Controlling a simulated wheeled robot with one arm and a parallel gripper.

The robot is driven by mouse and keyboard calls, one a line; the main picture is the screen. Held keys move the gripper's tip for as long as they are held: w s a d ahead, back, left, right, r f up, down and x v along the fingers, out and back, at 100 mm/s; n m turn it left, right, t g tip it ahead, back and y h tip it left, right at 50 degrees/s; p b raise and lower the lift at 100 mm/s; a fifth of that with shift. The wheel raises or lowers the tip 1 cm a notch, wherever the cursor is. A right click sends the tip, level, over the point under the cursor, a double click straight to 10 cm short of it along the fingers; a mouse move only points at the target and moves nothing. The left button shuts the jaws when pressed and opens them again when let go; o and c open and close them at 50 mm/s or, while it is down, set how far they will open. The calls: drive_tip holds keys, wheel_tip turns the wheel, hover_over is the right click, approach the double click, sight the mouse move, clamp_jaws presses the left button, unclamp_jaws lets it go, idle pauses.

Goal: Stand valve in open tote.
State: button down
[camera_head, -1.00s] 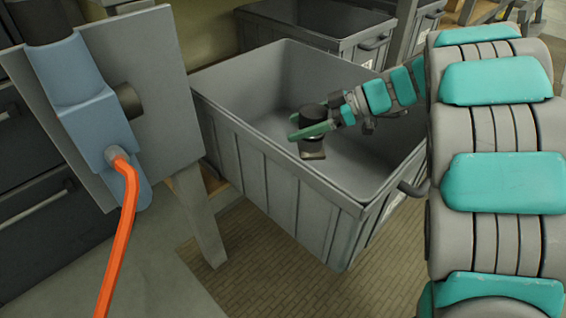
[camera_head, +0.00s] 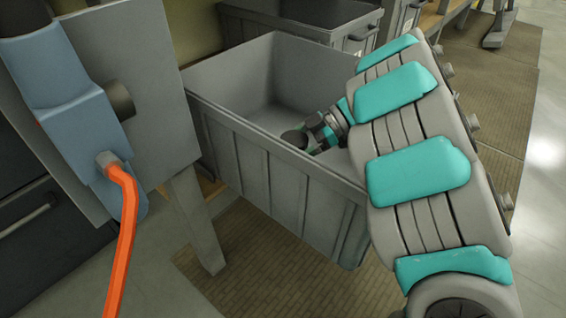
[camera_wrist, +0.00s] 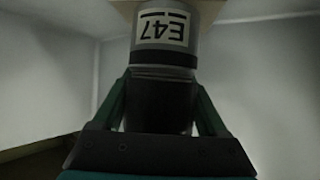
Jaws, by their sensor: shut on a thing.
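The open tote (camera_head: 262,168) is a grey ribbed bin in the middle of the head view. My gripper (camera_wrist: 160,100) is shut on the valve, with a green finger on each side of its dark part. The valve (camera_wrist: 163,62) has a grey cylinder with an upside-down "E47" label and a dark band in the wrist view. In the head view, only the dark top of the valve (camera_head: 294,137) shows, inside the tote behind its near wall. Its lower part is hidden, so I cannot tell whether it touches the tote's floor.
A grey plate (camera_head: 165,125) with a blue fitting (camera_head: 80,125) and a bent orange bar (camera_head: 127,230) stands left of the tote. Another grey bin (camera_head: 300,22) stands behind. My arm crosses the tote's right side. Pale walls surround the gripper in the wrist view.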

drive_tip(key=shift+f, duration=1.3)
drive_tip(key=shift+f, duration=0.15)
unclamp_jaws()
drive_tip(key=shift+d+r, duration=0.1)
drive_tip(key=shift+r, duration=0.1)
drive_tip(key=v, duration=0.7)
drive_tip(key=shift+d, duration=0.15)
